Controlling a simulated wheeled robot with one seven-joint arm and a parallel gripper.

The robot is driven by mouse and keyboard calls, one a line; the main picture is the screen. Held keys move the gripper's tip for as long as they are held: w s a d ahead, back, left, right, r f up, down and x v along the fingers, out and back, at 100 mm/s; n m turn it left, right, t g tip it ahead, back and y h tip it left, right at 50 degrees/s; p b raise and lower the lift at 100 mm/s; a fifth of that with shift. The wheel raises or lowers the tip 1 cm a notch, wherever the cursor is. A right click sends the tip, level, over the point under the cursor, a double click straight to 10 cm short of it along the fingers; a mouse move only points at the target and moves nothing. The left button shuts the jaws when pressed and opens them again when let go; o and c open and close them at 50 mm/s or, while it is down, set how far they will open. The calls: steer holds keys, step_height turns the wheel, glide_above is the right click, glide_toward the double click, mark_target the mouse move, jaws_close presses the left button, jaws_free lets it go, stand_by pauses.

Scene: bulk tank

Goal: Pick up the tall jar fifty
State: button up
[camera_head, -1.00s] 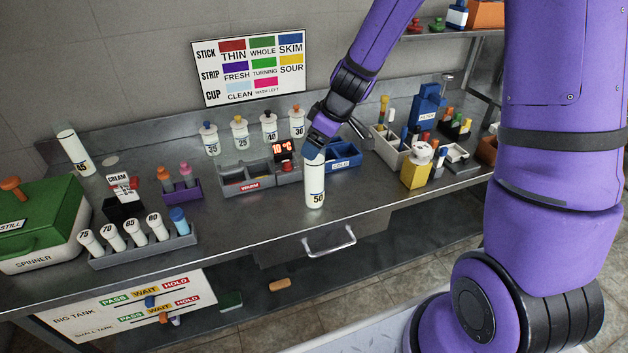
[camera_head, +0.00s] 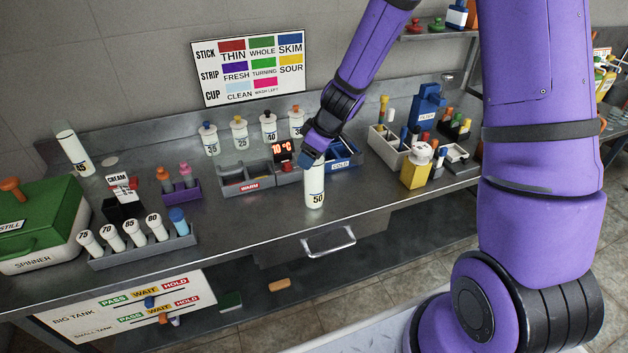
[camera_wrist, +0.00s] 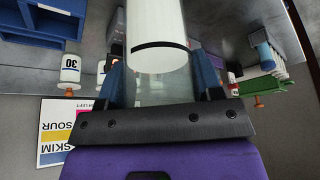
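The tall jar fifty (camera_head: 314,188) is a white cylinder marked 50, standing upright near the front edge of the steel bench. My gripper (camera_head: 312,158) is at its top, pointing down. In the wrist view, the white jar (camera_wrist: 157,30) with a black band lies between the two blue fingers of my gripper (camera_wrist: 158,72), one on each side and very close to its wall. I cannot tell whether the fingers press on it. The jar's lower part is outside the wrist view.
A grey tray (camera_head: 246,180) and blue bin (camera_head: 344,156) stand just behind the jar. A rack of numbered white tubes (camera_head: 142,248) is at left, a yellow block (camera_head: 415,174) at right. The bench beside the jar is clear. A drawer handle (camera_head: 329,242) is below.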

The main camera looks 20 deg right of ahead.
jaws_close()
